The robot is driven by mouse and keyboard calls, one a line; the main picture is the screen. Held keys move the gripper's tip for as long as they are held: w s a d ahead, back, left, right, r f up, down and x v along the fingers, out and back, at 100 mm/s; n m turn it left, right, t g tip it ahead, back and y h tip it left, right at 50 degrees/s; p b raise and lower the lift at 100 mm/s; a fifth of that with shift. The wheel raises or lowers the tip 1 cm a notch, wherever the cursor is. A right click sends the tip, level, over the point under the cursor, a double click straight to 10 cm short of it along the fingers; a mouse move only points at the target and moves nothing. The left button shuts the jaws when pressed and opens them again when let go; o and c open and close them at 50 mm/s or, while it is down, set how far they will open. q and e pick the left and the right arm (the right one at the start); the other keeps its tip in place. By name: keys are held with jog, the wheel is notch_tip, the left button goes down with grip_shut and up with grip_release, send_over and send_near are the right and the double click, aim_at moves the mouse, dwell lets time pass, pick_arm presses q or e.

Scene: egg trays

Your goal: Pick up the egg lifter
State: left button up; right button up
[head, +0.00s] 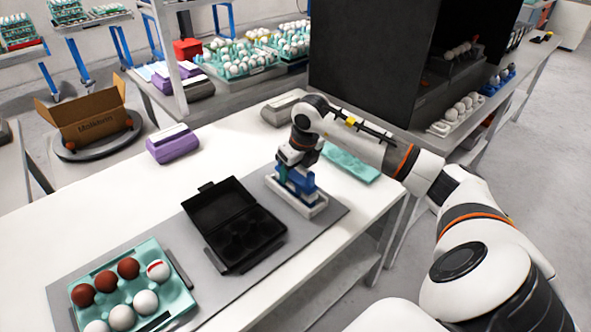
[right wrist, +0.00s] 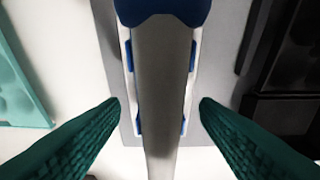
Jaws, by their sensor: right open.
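The egg lifter (head: 305,184), blue with white parts, stands upright in a pale holder (head: 308,210) on the grey mat. My right gripper (head: 291,172) is right at the lifter, coming from above, and hides part of it. In the right wrist view the blue part (right wrist: 165,10) is at the top, with white rails and blue pads running down. The green fingertips of my gripper (right wrist: 160,103) are apart, one on each side of the lifter, with gaps visible. My left gripper is not in view.
An open black egg box (head: 222,258) stands left of the lifter. A teal tray (head: 179,287) with brown and white eggs is at front left. An empty teal tray (head: 350,163) lies behind the lifter. A purple box (head: 173,144) sits at the back left.

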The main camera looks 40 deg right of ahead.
jog(key=shift+w+f, duration=0.1)
jog(key=shift+f, duration=0.25)
jog(key=shift+f+b, duration=0.25)
jog(key=shift+b, duration=0.05)
dwell(0.4)
jog(key=c, duration=1.2)
